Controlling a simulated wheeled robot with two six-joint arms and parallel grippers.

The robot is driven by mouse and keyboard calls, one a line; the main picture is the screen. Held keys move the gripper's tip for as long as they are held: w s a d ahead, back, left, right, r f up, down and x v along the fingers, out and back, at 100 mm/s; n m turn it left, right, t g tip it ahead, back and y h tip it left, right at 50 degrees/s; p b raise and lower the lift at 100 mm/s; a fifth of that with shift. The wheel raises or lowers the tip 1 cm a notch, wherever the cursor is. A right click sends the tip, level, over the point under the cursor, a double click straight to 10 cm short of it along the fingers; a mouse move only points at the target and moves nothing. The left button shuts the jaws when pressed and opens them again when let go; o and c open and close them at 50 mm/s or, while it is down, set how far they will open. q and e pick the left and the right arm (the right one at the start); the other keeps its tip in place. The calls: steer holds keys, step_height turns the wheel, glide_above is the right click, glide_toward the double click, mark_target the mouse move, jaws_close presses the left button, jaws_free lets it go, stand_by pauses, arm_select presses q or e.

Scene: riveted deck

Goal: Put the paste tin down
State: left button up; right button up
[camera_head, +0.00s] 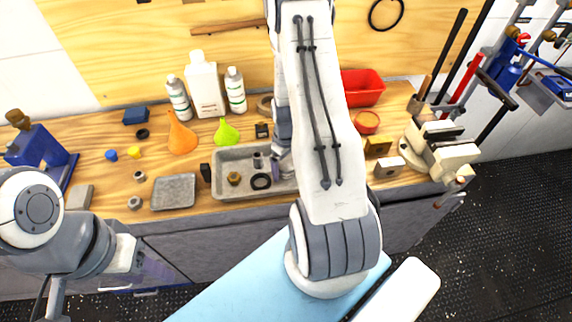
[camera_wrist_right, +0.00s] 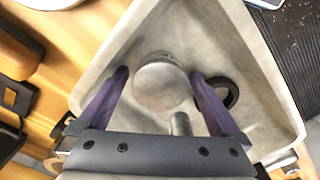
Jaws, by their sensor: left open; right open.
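The paste tin (camera_wrist_right: 162,84), a round grey metal tin, stands in the grey metal tray (camera_wrist_right: 255,68) in the right wrist view. My right gripper (camera_wrist_right: 160,76) is open, with one purple finger on each side of the tin and small gaps visible. In the head view my right gripper (camera_head: 277,168) is low over the right part of the tray (camera_head: 222,166), and my arm hides the tin. My left gripper (camera_head: 155,268) is open at the lower left, in front of the bench and away from the tray; its fingers are hard to make out.
The tray also holds a black ring (camera_head: 261,182), a brass nut (camera_head: 233,178) and a small grey cylinder (camera_head: 258,160). White bottles (camera_head: 204,90) and orange and green funnels (camera_head: 182,136) stand behind it.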

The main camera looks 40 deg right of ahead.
steer(key=shift+r, duration=0.2)
step_height(320, 180, up, 12)
steer(key=b, duration=0.2)
steer(key=w+a+r+n, duration=0.1)
steer(key=a+r, duration=0.3)
steer(key=a, duration=0.5)
steer(key=s+a+r+n, duration=0.2)
steer(key=s+a+r, duration=0.1)
steer(key=a, duration=0.8)
steer(key=s+a+r+n+y, duration=0.1)
steer(key=s+a+r, duration=0.3)
steer(key=s+a, duration=0.7)
steer(key=s+n, duration=0.1)
steer(key=s, duration=0.2)
steer(key=shift+s+a+r+n, duration=0.15)
steer(key=shift+r+n, duration=0.05)
steer(key=shift+n, duration=0.2)
